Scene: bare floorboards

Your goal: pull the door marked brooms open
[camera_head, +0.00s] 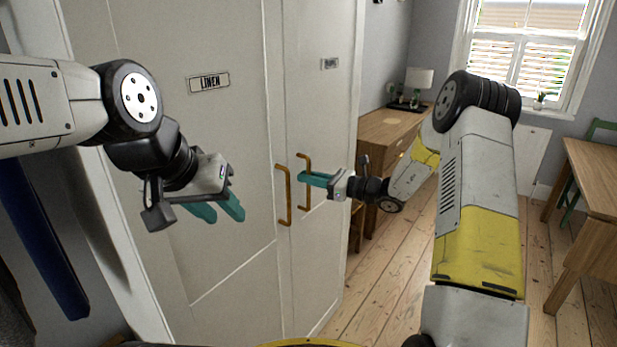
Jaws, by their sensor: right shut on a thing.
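A tall white cupboard has two doors. The left door (225,140) carries a plate reading LINEN (208,82) and has a long wooden bar handle (282,200). The right door (322,110) carries a smaller plate (329,63) whose word is too small to read; its wooden bar handle (304,205) stands beside the other one. My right gripper (304,178) is shut on the right door's handle. The right door looks closed or nearly so; I cannot tell if there is a gap. My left gripper (218,208) is open and empty in front of the LINEN door.
A wooden desk (388,130) with a lamp (418,80) stands beyond the cupboard's right side. A wooden table (595,180) and a green chair (572,205) are at the far right. Bare floorboards (385,290) lie clear between the cupboard and my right arm.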

